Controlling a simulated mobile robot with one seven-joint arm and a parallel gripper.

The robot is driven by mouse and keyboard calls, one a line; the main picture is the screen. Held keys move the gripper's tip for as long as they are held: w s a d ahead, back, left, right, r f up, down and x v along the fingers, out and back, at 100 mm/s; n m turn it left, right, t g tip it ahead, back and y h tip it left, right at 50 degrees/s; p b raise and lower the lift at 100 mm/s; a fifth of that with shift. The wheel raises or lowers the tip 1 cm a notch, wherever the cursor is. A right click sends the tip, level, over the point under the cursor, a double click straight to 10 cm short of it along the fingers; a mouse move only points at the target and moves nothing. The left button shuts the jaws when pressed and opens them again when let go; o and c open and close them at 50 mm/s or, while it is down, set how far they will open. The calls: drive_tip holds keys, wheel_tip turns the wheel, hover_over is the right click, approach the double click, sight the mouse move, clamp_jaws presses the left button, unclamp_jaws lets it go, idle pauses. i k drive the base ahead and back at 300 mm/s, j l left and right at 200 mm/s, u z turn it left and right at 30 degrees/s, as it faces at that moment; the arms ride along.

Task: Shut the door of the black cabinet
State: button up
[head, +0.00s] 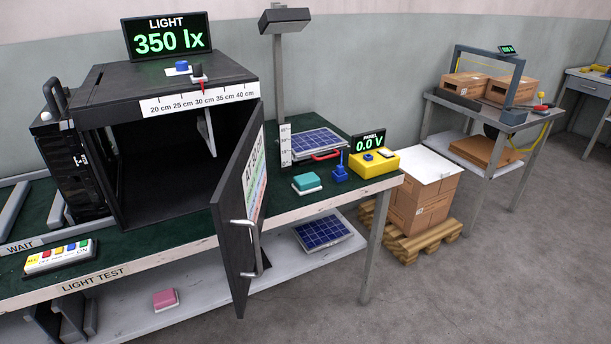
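The black cabinet (105,83) stands on the green bench, with its front open and its dark inside showing. Its door (232,238) is hinged at the right side of the opening and stands wide open, swung out toward me past the bench's front edge. A grey bar handle (257,249) is on the door's face. A paper chart is stuck on the same face, partly seen edge-on. My gripper is not in view, and nothing is seen touching the door or the handle.
On the bench, a button strip (60,257) lies left of the cabinet front. A teal block (307,182), a blue part (340,174), a yellow meter (374,163) and a solar panel (316,143) sit right of the door. The floor at the right front is clear.

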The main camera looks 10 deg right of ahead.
sight(239, 204)
drive_tip(key=l, duration=0.1)
drive_tip(key=k+j+z, duration=0.1)
drive_tip(key=z, duration=0.3)
drive_tip(key=k+z, duration=0.25)
drive_tip(key=z, duration=0.15)
drive_tip(key=k+z, duration=0.15)
drive_tip(key=z, duration=0.25)
